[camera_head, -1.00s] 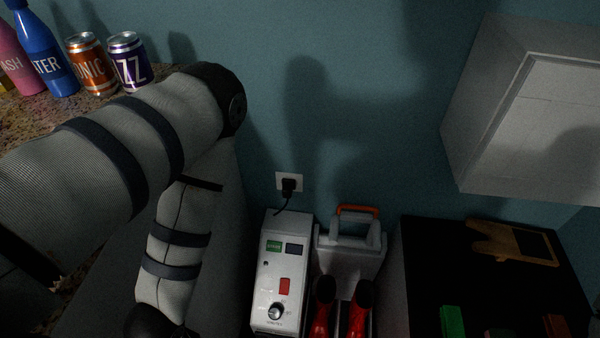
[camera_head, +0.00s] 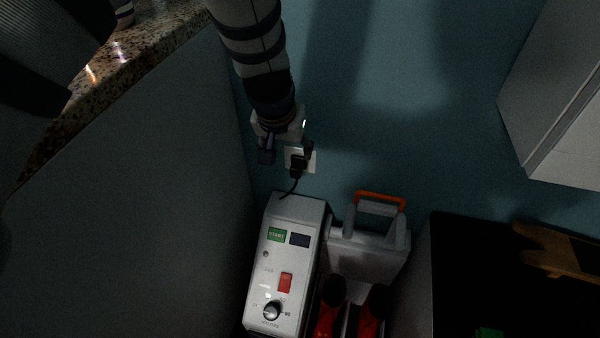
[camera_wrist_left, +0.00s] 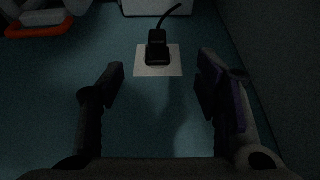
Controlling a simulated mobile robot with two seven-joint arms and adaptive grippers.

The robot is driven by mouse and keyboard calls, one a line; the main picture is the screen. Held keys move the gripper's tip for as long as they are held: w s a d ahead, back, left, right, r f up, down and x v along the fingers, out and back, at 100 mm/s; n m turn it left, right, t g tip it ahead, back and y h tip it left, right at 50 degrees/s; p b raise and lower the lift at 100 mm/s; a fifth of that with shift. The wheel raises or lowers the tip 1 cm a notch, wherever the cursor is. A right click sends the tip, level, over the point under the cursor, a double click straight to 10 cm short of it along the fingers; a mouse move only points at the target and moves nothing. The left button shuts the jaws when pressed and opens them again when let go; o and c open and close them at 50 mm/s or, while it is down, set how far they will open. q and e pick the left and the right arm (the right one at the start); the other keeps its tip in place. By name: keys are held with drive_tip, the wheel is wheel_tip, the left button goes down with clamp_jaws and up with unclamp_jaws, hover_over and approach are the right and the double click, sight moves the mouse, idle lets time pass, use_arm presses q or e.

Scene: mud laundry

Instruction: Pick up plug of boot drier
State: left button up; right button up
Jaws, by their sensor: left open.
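The black plug (camera_head: 298,165) sits in the white wall socket (camera_head: 312,160), with its cord running down toward the boot drier (camera_head: 286,262). In the left wrist view the plug (camera_wrist_left: 157,50) shows upside down on the white socket plate (camera_wrist_left: 175,66), beyond and between my fingertips. My left gripper (camera_head: 287,150) is open and empty, pointing at the wall just above and beside the plug. In the left wrist view the open left gripper (camera_wrist_left: 160,85) has a finger on each side, with the plug ahead and not between the pads. My right gripper is not in view.
A white cabinet (camera_head: 560,95) hangs at the upper right. A granite counter (camera_head: 150,50) is at the upper left. The wall around the socket is clear.

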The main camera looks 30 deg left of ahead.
sight(297, 165)
use_arm(q)
drive_tip(key=b+x, duration=0.1)
drive_tip(key=x, duration=0.7)
drive_tip(key=w+b+x, duration=0.1)
drive_tip(key=x, duration=0.2)
drive_tip(key=shift+w+f+b, duration=0.2)
drive_tip(key=shift+b, duration=0.15)
clamp_jaws()
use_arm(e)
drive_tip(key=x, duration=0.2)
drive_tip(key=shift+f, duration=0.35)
